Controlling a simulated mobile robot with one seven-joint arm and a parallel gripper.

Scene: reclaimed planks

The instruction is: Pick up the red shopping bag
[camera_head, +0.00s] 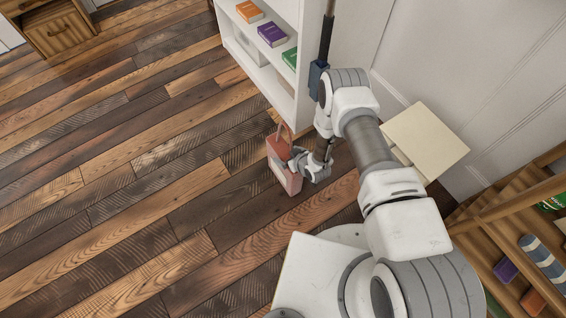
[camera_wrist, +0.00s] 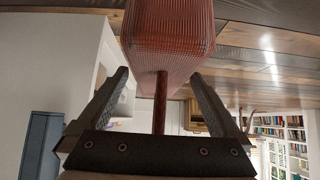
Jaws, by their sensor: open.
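The red shopping bag (camera_head: 283,170) stands on the plank floor in the head view, in front of the white shelf, with its handle loop showing at the top. My gripper (camera_head: 294,158) is close against its right side, and part of the bag is hidden behind it. In the wrist view the bag (camera_wrist: 168,35) fills the top middle, just beyond the fingertips. My gripper (camera_wrist: 158,74) is open there, its two fingers wide apart. A dark red strip (camera_wrist: 160,105), seemingly the bag's handle, runs between the fingers without visible contact on either one.
The white shelf (camera_head: 250,52) with several books stands behind the bag. A cream box (camera_head: 427,138) is right of my arm, and a wooden rack (camera_head: 490,212) holding items is at the right edge. The floor (camera_head: 130,190) to the left is clear.

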